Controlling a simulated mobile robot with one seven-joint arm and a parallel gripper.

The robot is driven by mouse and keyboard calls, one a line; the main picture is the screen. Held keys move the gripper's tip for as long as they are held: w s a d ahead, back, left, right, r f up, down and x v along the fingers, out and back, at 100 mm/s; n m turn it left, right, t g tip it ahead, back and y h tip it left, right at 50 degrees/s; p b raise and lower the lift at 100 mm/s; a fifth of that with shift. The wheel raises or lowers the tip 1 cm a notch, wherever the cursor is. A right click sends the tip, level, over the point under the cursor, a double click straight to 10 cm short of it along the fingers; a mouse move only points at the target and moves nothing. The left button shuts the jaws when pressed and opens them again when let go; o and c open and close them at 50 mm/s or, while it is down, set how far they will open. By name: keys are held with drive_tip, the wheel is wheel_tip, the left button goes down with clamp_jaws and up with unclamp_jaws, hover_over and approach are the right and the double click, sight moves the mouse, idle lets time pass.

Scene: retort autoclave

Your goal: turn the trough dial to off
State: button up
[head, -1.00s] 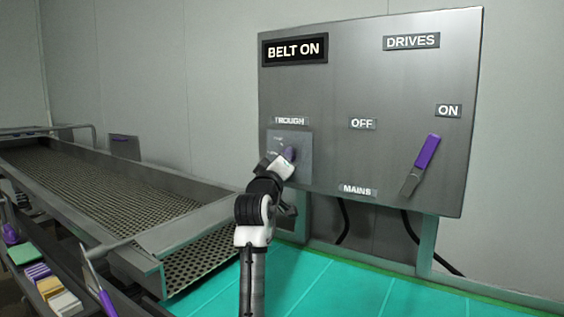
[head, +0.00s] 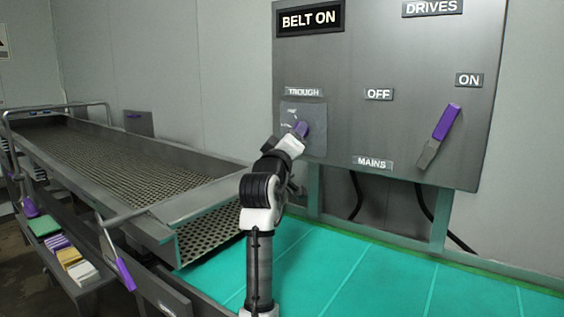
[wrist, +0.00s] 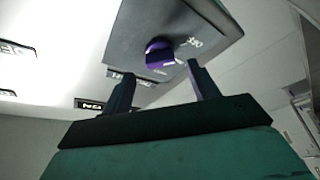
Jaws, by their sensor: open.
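The trough dial is a purple knob (head: 301,128) on a small grey plate (head: 313,142) under the TROUGH label (head: 304,92). In the wrist view the purple knob (wrist: 160,53) shows a pale mark on its side, with small lettering beside it on the plate. My gripper (wrist: 160,86) is open, its two dark fingers pointing toward the knob, one on either side below it. In the wrist view the fingertips look short of the knob. In the head view my wrist hides part of the dial plate.
The grey panel (head: 420,60) also carries a BELT ON sign (head: 310,18) and a purple-handled mains lever (head: 447,122) near the ON label. A mesh conveyor trough (head: 120,165) runs at left. A teal surface (head: 330,265) lies below the panel.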

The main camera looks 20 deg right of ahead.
drive_tip(key=b+v, duration=0.3)
drive_tip(key=v, duration=0.7)
